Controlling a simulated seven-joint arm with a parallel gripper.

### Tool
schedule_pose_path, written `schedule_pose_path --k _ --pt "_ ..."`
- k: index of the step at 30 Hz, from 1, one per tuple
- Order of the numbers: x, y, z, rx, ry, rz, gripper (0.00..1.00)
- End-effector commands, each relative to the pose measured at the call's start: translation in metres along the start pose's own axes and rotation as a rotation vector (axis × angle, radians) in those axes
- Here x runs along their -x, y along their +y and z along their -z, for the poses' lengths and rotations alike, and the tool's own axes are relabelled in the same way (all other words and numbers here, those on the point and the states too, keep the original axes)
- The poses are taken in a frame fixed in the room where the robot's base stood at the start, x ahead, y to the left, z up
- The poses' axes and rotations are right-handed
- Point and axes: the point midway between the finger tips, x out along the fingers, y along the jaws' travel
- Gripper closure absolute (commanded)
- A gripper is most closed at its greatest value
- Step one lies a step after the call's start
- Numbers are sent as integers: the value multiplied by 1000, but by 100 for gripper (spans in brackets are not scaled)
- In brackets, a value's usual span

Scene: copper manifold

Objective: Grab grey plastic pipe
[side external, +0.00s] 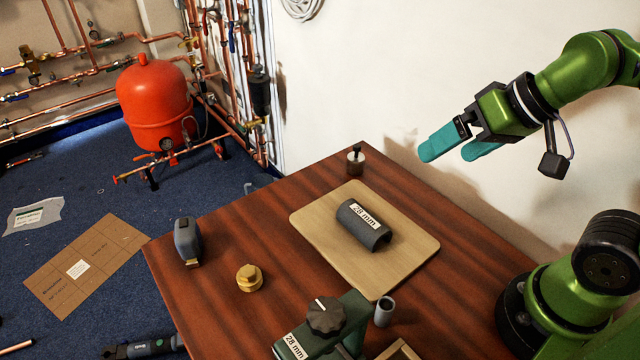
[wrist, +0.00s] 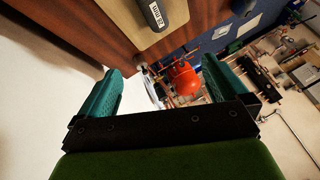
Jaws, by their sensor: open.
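A dark grey pipe piece (side external: 362,226) with a white "28 mm" label lies on its side on a light wooden board (side external: 408,262). In the wrist view the pipe (wrist: 166,14) shows at the top edge, partly cut off, on the board (wrist: 122,14). My gripper (side external: 450,152) has teal fingers and is open and empty. It is up in the air to the right of and above the board, apart from the pipe. In the wrist view the two fingers of my gripper (wrist: 160,84) are spread wide with nothing between them.
On the wooden table (side external: 230,308) stand a tape measure (side external: 187,240), a brass fitting (side external: 249,278), a small metal piece with a dark top (side external: 355,160), a small grey cylinder (side external: 384,312) and a green "28 mm" tool (side external: 325,330). A white wall (side external: 370,70) stands behind.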

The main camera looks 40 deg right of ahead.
Motion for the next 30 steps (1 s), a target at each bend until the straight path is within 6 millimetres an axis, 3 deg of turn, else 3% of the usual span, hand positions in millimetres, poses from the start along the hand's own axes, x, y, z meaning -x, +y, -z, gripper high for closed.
schedule_pose_path --k 2,10,20,23,26,30 --pt "8 12 6 -54 47 -13 2" --pt "12 18 10 -80 68 -25 42" --pt "9 12 6 -58 49 -14 42" --pt "-4 -6 -4 19 -29 7 42" --pt "-22 -38 -24 171 -165 17 42" --pt "-41 -82 -64 433 -374 -8 42"
